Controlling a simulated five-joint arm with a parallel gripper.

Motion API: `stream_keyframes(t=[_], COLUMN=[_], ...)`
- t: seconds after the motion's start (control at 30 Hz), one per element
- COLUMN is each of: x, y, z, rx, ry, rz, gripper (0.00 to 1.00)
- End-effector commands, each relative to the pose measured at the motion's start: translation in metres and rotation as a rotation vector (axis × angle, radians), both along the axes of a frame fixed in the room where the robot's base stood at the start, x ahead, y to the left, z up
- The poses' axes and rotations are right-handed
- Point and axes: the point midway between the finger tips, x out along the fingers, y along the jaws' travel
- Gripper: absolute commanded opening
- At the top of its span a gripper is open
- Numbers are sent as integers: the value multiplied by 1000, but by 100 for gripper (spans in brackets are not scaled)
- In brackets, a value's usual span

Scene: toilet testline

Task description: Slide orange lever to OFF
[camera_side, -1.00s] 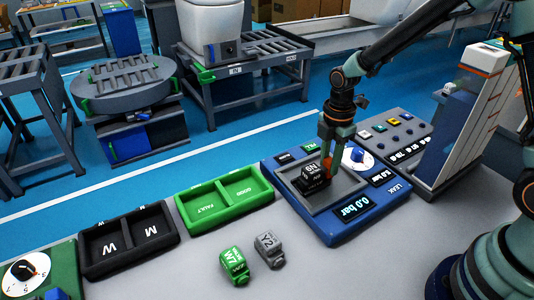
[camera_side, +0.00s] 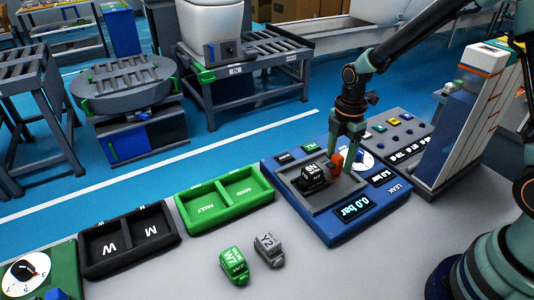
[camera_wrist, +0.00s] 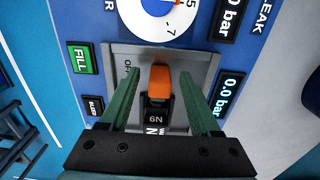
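The orange lever (camera_wrist: 160,80) is on the end of a black block marked N9 (camera_wrist: 155,116). The block lies in the grey recess (camera_wrist: 206,62) of the blue leak panel (camera_wrist: 105,20). In the side view the lever (camera_side: 338,158) shows at the upper right of the block (camera_side: 312,176). My gripper (camera_wrist: 160,74) is open, with one green finger on each side of the lever. Gaps show between the fingers and the lever in the wrist view. Letters beginning "OF" are printed left of the lever, partly hidden by the left finger.
A white dial (camera_wrist: 155,12) lies just beyond the recess. The green FILL button (camera_wrist: 80,58) is to its left. Green (camera_side: 240,196) and black (camera_side: 130,240) two-part trays stand left of the panel. A green block (camera_side: 235,263) and a grey block (camera_side: 268,249) lie on the table.

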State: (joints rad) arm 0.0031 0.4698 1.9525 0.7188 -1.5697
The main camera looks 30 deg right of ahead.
Motion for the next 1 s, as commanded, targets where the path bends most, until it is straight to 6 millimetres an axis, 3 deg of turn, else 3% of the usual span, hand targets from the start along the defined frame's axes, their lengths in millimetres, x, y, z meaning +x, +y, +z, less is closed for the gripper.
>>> stream_keyframes(t=[0.37, 0.8, 1.0], x=[1, 1, 1], y=[2, 1, 1], z=[6, 87, 113], rx=[0, 0, 0], ry=[-2, -6, -3], rz=[3, 2, 2], gripper=[62, 62, 62])
